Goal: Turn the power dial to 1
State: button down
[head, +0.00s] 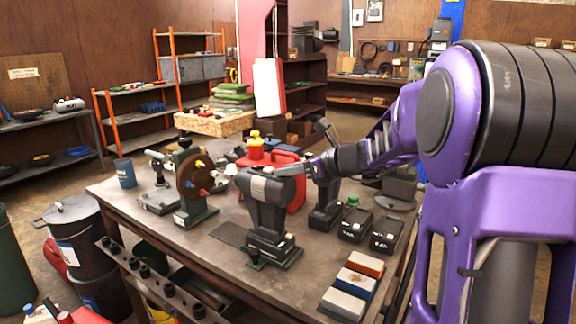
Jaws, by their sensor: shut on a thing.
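A grey and black bench machine (266,205) stands upright near the front middle of the workbench. My gripper (290,170) reaches in from the right at the machine's upper right side. It is shut on a small part there, which seems to be the power dial. The fingers and the small size hide the dial, so its setting and marks cannot be read.
The workbench (115,195) also carries a wheel machine (195,188) on the left, a red can (288,190) behind, black battery-like boxes (356,226) on the right, and coloured blocks (343,305) at the front right. Black drums (80,250) stand left of the bench.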

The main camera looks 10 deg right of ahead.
jog(key=shift+w+d+n+g+y, duration=0.15)
jog(key=shift+d+n+g+y, duration=0.05)
jog(key=shift+n+g+y, duration=0.8)
jog(key=c, duration=0.7)
grip_release()
jog(key=shift+o, duration=0.2)
jog(key=v, duration=1.7)
jog(key=shift+r, duration=0.2)
